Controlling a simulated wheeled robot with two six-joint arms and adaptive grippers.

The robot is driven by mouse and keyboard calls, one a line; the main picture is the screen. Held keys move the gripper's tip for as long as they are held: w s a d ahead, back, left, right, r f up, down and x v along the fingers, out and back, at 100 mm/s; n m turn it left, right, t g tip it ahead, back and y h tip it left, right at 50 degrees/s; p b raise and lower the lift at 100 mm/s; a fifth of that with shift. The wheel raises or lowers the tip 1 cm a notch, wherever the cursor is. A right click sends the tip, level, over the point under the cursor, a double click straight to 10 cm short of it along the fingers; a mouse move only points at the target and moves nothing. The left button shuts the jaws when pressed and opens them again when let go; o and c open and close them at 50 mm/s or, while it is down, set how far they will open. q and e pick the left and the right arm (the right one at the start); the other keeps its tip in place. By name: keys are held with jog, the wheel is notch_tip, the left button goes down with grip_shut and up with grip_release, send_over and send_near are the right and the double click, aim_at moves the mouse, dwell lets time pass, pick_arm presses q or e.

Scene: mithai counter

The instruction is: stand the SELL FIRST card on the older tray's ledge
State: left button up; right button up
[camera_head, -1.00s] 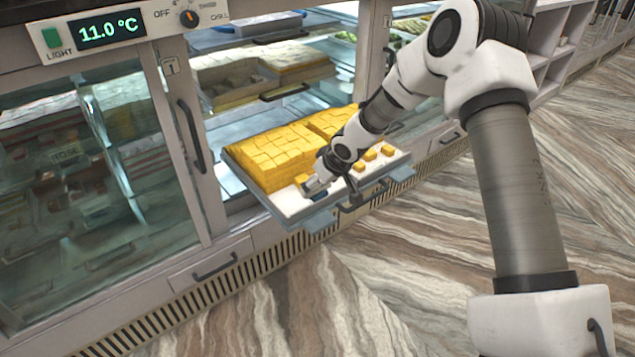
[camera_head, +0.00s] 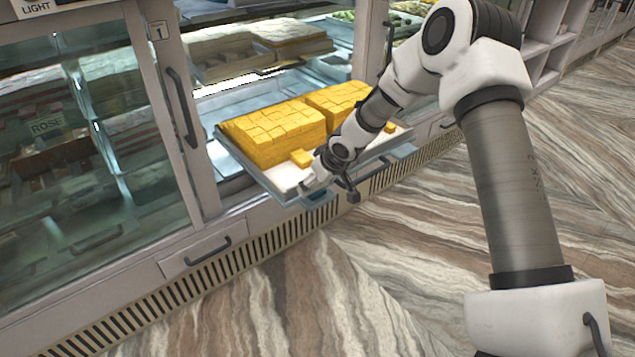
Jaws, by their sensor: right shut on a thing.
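A tray (camera_head: 283,186) of yellow sweets (camera_head: 272,135) is pulled out of the open counter. Two cut blocks stand at its back, and a few loose pieces lie on the white front part, one being a yellow piece (camera_head: 302,158). A blue-grey ledge (camera_head: 320,201) runs along the tray's front. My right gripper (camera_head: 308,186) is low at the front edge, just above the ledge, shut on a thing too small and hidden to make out. I cannot read any SELL FIRST card, nor tell which tray is older. My left gripper is out of view.
Another tray of pale sweets (camera_head: 290,42) sits on the shelf behind. A glass door (camera_head: 85,130) with a dark handle (camera_head: 183,118) stands left of the opening. The marbled floor (camera_head: 300,290) in front is clear.

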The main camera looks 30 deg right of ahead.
jog(key=shift+r, duration=0.1)
jog(key=o, duration=0.7)
jog(key=v, duration=1.2)
